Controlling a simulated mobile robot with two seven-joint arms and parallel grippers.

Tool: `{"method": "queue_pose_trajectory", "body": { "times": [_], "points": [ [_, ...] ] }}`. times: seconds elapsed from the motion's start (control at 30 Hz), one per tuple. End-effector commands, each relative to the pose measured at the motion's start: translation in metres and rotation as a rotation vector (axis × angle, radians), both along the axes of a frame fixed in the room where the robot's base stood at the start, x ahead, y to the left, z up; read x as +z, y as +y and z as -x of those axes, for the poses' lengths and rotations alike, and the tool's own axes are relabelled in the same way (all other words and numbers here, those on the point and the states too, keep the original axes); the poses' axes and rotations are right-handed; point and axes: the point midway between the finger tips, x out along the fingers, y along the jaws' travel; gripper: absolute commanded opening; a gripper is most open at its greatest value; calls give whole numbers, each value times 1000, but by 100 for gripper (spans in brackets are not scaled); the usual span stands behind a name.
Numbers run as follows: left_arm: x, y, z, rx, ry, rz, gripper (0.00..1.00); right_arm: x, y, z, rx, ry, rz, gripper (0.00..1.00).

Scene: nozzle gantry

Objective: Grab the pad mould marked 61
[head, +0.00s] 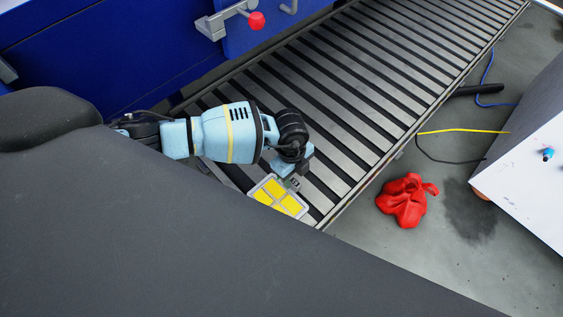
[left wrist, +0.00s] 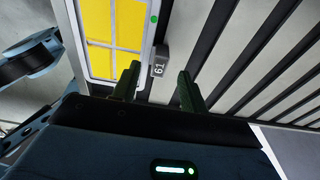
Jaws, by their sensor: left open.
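The pad mould marked 61 (head: 279,196) is a light frame with yellow panels, lying on the slatted conveyor near its lower end. In the left wrist view its yellow panels (left wrist: 112,25) fill the upper left, and its grey tab marked 61 (left wrist: 158,66) faces my gripper. My left gripper (head: 297,176) is right at the tab end of the mould in the head view. In the left wrist view my left gripper (left wrist: 158,88) is open, with one finger on each side of the tab. Whether the fingers touch it is unclear. My right gripper is not in view.
The slatted conveyor (head: 350,85) runs up to the right, its slats bare beyond the mould. A blue machine (head: 110,50) with a red knob (head: 256,20) stands behind.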

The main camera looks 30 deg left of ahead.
Motion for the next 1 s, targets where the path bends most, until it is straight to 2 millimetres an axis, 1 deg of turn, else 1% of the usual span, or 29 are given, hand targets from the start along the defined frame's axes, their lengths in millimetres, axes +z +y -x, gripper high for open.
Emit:
{"method": "queue_pose_trajectory", "body": {
  "times": [0.03,0.2,0.33,0.53,0.57,0.87,0.9,1.0],
  "points": [
    [-13,-1,3,-2,6,0,44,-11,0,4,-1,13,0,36],
    [-31,-3,4,-1,6,0,44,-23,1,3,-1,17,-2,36],
    [-34,-4,3,0,3,0,44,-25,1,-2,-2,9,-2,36],
    [-31,-4,2,0,1,0,44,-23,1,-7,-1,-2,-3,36],
    [-31,-4,2,0,1,0,42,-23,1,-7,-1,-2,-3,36],
    [-32,-4,2,0,1,1,3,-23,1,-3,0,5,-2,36],
    [-32,-4,2,0,2,0,0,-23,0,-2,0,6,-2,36],
    [-32,-4,2,0,2,0,0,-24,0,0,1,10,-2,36]
  ]
}}
